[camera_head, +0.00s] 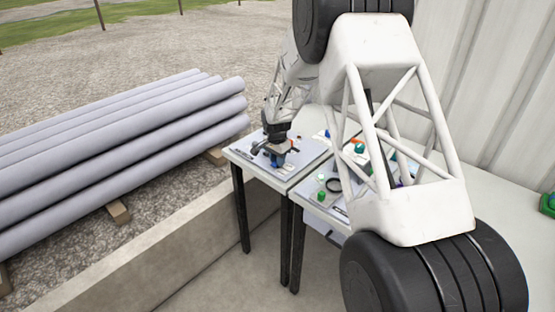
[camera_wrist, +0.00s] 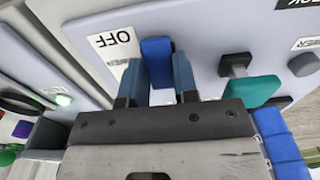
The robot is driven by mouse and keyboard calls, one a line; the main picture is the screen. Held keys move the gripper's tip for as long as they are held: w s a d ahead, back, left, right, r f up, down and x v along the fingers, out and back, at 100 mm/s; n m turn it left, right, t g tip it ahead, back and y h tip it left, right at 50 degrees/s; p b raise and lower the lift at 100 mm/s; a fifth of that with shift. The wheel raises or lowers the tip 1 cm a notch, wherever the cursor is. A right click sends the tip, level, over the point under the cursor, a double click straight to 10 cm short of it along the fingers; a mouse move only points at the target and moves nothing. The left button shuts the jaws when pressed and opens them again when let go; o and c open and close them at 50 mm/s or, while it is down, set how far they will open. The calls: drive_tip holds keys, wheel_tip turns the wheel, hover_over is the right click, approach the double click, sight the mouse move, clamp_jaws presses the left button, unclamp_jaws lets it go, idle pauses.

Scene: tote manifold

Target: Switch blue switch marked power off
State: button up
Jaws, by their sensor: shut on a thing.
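The blue switch (camera_wrist: 157,48) stands out from a pale panel (camera_wrist: 205,22) in the wrist view, next to a white label (camera_wrist: 115,42) reading OFF. The smaller print below OFF is too blurred to read. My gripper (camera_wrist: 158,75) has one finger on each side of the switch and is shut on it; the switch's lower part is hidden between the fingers. In the head view my gripper (camera_head: 277,148) is down at the left panel (camera_head: 308,147) on the table. The switch cannot be told apart there.
A teal handle (camera_wrist: 250,92) and a dark round knob (camera_wrist: 304,64) lie right of the fingers. A larger blue part (camera_wrist: 282,145) is at lower right. Grey pipes (camera_head: 130,120) and a low concrete wall (camera_head: 150,235) lie left of the table.

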drive_tip(key=o, duration=0.9)
drive_tip(key=shift+r, duration=0.1)
drive_tip(key=shift+s+a+r, duration=0.1)
drive_tip(key=shift+r, duration=3.75)
